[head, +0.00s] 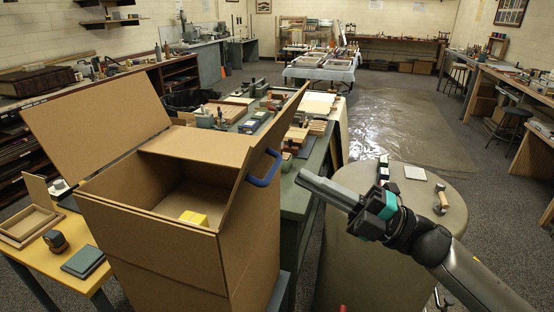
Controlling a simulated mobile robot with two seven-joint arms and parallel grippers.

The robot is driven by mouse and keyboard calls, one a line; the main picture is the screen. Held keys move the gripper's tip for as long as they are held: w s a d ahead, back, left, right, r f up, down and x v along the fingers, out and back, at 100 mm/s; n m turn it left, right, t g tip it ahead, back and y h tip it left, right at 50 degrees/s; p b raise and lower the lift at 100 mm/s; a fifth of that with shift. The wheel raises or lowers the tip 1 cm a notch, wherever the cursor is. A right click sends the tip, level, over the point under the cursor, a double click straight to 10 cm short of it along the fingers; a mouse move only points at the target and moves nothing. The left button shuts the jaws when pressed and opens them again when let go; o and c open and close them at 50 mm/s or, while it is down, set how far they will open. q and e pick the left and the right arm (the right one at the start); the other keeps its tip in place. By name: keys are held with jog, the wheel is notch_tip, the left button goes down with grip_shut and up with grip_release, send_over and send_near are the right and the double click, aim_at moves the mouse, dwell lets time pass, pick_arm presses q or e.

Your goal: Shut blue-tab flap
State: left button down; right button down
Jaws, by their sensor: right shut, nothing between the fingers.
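A tall cardboard box (165,248) stands open in front of me. Its right flap (262,132) stands up, leaning outward to the right, with a blue loop-shaped tab (265,169) on its outer face. A large flap (95,115) stands open at the left, and another panel (200,146) shows at the back. A yellow block (194,217) lies inside. My right gripper (304,178) is shut and empty, to the right of the blue tab, its fingers pointing toward the box; it appears apart from the tab. My left gripper is not in view.
A round beige table (385,270) with a hammer (441,199) and small items stands beneath my right arm. A green workbench (294,190) full of items runs behind the box. A yellow table (75,250) with a wooden tray (28,225) is at the left.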

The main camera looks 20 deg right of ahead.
aim_at(259, 155)
jog(key=x, duration=0.5)
jog(key=shift+p, duration=0.4)
jog(key=shift+w+a+r, duration=0.25)
jog(key=shift+w+a, duration=0.15)
jog(key=shift+a, duration=0.15)
